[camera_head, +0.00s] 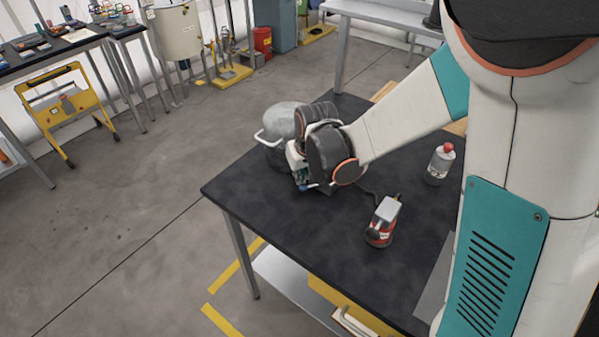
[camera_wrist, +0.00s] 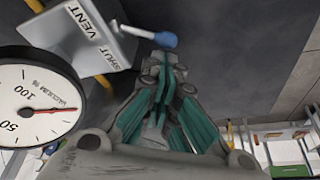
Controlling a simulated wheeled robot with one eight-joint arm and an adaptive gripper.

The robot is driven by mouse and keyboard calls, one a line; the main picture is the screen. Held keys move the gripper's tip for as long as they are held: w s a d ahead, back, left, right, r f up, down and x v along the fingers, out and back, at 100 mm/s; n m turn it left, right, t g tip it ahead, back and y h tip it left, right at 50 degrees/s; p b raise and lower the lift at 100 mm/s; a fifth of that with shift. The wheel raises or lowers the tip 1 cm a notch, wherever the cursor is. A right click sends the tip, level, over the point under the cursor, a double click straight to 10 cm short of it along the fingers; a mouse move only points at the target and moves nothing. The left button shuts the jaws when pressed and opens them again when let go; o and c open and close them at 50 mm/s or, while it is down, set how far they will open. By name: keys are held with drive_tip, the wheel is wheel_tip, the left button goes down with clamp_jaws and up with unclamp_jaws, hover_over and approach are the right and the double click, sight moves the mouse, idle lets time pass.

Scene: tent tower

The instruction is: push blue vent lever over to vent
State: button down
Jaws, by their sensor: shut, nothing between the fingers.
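The blue-knobbed vent lever (camera_wrist: 166,39) sticks out from a light plate (camera_wrist: 72,38) lettered VENT and SHUT in the wrist view. I cannot tell for certain which label it points to. My gripper (camera_wrist: 166,66) is shut and empty, its grey fingertips just below the blue knob in the picture. Whether they touch it I cannot tell. A round white gauge (camera_wrist: 35,105) with a red needle sits left of the fingers. In the head view my gripper (camera_head: 302,178) is low over the black table, beside a pale rounded vessel (camera_head: 285,122), and my wrist hides much of the device.
The black table (camera_head: 270,215) has clear room at its front left. A red-and-white device (camera_head: 383,222) with a cable stands toward the front, and a clear bottle with a red cap (camera_head: 440,165) stands to the right. Other benches are farther back.

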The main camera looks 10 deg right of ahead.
drive_tip(key=shift+s+n+y, duration=0.3)
drive_tip(key=shift+s+n, duration=0.1)
drive_tip(key=shift+n, duration=0.4)
drive_tip(key=n, duration=0.1)
drive_tip(key=s+n+y, duration=0.1)
drive_tip(key=n, duration=0.1)
drive_tip(key=shift+s+g, duration=0.3)
drive_tip(key=n, duration=0.1)
drive_tip(key=s+n, duration=0.1)
drive_tip(key=n, duration=0.1)
drive_tip(key=shift+s+d+g+y+b, duration=0.2)
drive_tip(key=shift+g+y+b, duration=0.1)
drive_tip(key=shift+g+b, duration=0.1)
drive_tip(key=n, duration=0.1)
drive_tip(key=s+d+n+g, duration=0.1)
drive_tip(key=n, duration=0.1)
drive_tip(key=shift+s+y, duration=0.1)
drive_tip(key=shift+y, duration=0.2)
drive_tip(key=shift+s+d+n, duration=0.15)
drive_tip(key=shift+s+n, duration=0.15)
drive_tip(key=shift+s, duration=0.1)
drive_tip(key=shift+s+a, duration=0.25)
drive_tip(key=shift+s, duration=0.4)
drive_tip(key=v, duration=1.2)
